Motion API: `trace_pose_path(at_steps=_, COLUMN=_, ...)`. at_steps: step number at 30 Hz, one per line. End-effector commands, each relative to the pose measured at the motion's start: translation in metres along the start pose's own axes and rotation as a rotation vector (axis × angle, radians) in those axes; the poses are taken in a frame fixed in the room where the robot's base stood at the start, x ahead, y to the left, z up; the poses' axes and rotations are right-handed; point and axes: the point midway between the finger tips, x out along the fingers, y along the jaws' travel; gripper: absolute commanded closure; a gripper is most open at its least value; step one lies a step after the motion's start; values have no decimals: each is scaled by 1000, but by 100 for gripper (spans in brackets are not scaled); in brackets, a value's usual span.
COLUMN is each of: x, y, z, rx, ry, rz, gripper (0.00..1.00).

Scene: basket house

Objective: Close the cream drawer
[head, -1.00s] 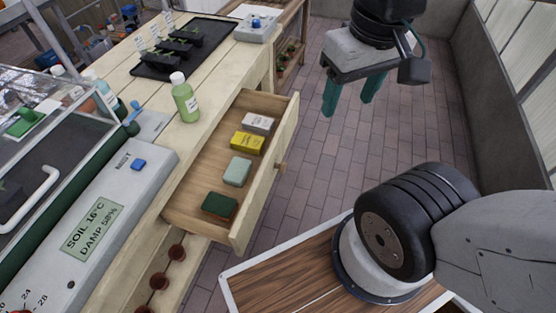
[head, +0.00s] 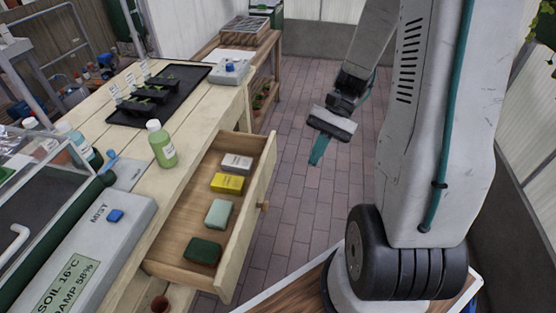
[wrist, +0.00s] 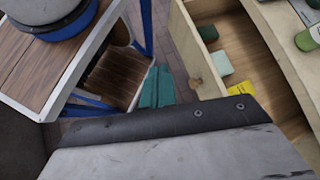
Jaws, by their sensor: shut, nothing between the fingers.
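The cream drawer (head: 265,196) stands pulled out from the wooden bench in the head view, its front with a round wooden knob (head: 262,206) facing right. Inside lie a white box (head: 237,162), a yellow box (head: 227,183), a pale green block (head: 218,213) and a dark green block (head: 203,250). My gripper (head: 318,152) has teal fingers, shut and empty, over the brick floor to the right of the drawer's far end, apart from it. In the wrist view the fingers (wrist: 156,88) show left of the drawer front (wrist: 205,62) and its knob (wrist: 195,83).
A green bottle (head: 161,144) stands on the bench top (head: 190,107) beside the drawer. A black seedling tray (head: 160,95) and a grey control box (head: 95,250) are also on the bench. The brick floor (head: 300,205) right of the drawer is clear.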

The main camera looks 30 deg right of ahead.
Motion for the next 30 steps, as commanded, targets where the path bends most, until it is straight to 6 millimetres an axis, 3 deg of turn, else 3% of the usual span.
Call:
trace_pose_path(at_steps=12, x=33, y=19, z=-137, rx=395, ry=-328, rz=-546, gripper=100)
trace_pose_path(at_steps=21, x=56, y=37, z=-239, rx=627, ry=-472, rz=-973, gripper=100)
trace_pose_path(at_steps=25, x=46, y=32, z=-273, rx=662, ry=-472, rz=-1121, gripper=100)
trace_pose_path(at_steps=27, x=30, y=28, z=-282, rx=656, ry=-455, rz=-1176, gripper=100)
trace_pose_path(at_steps=30, x=23, y=24, z=-285, rx=655, ry=-452, rz=-1215, gripper=100)
